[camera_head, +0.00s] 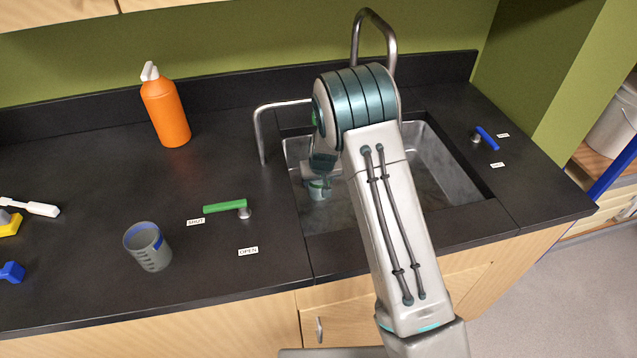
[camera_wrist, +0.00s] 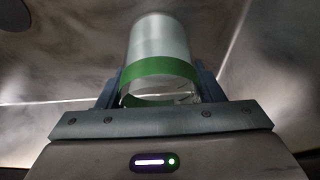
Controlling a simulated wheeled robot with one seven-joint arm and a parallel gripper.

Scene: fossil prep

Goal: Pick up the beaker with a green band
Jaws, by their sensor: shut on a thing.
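The beaker with a green band (camera_wrist: 158,45) is in the middle of the wrist view, a pale see-through cylinder with a green stripe near the end closest to my gripper. My gripper (camera_wrist: 155,92) is shut on it, with one finger on each side. In the head view my gripper is low over or in the sink at its left side, largely hidden by my arm. A small part of the beaker (camera_head: 318,190) shows there below it. I cannot tell whether the beaker touches the sink floor.
The metal sink (camera_head: 440,165) surrounds the gripper, with its walls close by. Two taps stand near it: a low spout (camera_head: 262,135) and a tall one (camera_head: 391,45). A blue-banded beaker (camera_head: 150,252), a green lever (camera_head: 226,206) and an orange bottle (camera_head: 166,112) stand on the left counter.

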